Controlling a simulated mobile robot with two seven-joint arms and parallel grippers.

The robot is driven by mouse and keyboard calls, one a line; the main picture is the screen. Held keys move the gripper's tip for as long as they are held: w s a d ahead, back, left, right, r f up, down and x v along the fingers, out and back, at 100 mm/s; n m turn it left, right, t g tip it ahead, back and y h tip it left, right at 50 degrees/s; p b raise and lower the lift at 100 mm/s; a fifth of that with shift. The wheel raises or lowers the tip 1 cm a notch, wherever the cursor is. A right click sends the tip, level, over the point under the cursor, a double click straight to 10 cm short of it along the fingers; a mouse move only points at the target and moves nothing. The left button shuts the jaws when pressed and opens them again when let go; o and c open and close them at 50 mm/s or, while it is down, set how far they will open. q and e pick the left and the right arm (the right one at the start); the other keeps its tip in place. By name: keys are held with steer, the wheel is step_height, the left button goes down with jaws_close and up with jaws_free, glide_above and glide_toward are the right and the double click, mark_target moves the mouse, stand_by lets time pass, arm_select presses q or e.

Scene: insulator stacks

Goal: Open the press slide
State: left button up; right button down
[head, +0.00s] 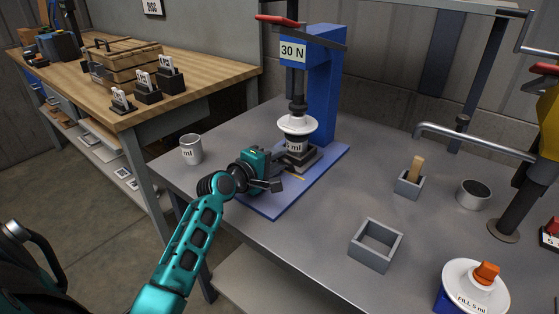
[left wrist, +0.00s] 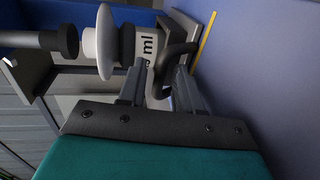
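The blue press (head: 325,95) marked "30 N" stands on the grey table, with a red-tipped lever on top and a vertical ram. Beneath the ram is a dark slide (head: 300,158) bearing a labelled cup with a white disc (head: 297,124); the disc also shows in the left wrist view (left wrist: 105,42). My left gripper (head: 273,184) is low over the blue base plate, at the front of the slide. In the left wrist view its two fingers lie either side of a dark loop handle (left wrist: 178,56). Whether they touch it is unclear. My right gripper is out of view.
A mug (head: 191,149) stands left of the press. To the right are an empty square frame (head: 358,252), a small box (head: 408,187) with a wooden piece, a round cup (head: 473,193) and a white disc (head: 458,285) with an orange knob. Bare table lies between.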

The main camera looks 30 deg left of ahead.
arm_select(q)
steer(key=shift+w+f, duration=0.15)
steer(key=shift+w, duration=0.45)
jaws_close()
